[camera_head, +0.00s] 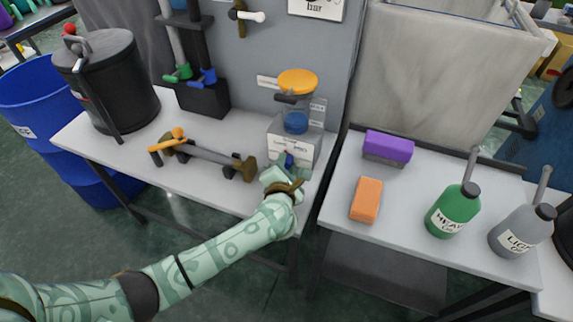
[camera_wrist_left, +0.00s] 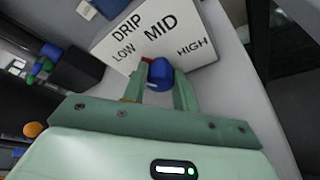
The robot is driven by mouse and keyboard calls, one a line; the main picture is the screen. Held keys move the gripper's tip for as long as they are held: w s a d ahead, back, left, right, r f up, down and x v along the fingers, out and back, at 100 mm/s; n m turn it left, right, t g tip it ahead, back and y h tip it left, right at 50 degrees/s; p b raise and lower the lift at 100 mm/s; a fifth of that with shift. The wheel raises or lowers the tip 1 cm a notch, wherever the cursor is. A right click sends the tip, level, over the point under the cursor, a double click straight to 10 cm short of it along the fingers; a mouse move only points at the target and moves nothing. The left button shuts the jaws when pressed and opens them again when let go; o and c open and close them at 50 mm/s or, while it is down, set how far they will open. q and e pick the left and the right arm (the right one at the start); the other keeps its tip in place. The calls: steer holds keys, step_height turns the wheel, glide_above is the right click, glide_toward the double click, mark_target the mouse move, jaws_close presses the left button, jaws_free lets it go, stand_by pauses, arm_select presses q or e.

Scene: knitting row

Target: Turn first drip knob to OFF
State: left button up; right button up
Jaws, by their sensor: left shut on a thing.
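A drip unit with an orange lid (camera_head: 298,80) and a clear jar with blue inside stands at the back of the left table. Its white front box (camera_head: 302,150) carries a small blue knob (camera_head: 289,160). In the left wrist view the panel (camera_wrist_left: 135,30) reads DRIP, LOW, MID and HIGH, and the blue knob (camera_wrist_left: 160,71) sits below the lettering. A small red mark shows beside the knob, toward LOW. No OFF label shows. My left gripper (camera_wrist_left: 163,84) is shut on the knob, one finger on each side. My right gripper is not in view.
An orange-handled tool (camera_head: 205,152) lies on dark supports left of the unit. A black lidded bin (camera_head: 110,85) stands further left. On the right table are a purple block (camera_head: 388,146), an orange block (camera_head: 366,200) and green and grey bottles.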

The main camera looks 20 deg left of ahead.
arm_select(q)
steer(key=n, duration=0.1)
steer(key=n+h+p, duration=0.1)
steer(key=shift+a+r+n, duration=0.1)
steer(key=shift+r+n, duration=0.05)
steer(key=shift+n, duration=0.15)
steer(key=shift+a+n+g+h+p, duration=0.1)
steer(key=shift+n+g+h+p, duration=0.2)
steer(key=shift+n+h+p, duration=0.5)
steer(key=shift+a+n+h, duration=0.1)
steer(key=shift+n+h, duration=0.4)
steer(key=shift+n, duration=0.5)
steer(key=shift+n+h, duration=0.7)
steer(key=shift+n, duration=0.3)
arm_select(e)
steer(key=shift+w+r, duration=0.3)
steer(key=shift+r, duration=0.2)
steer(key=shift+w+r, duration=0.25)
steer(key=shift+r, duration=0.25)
arm_select(q)
steer(key=o, duration=1)
steer(key=shift+c, duration=0.2)
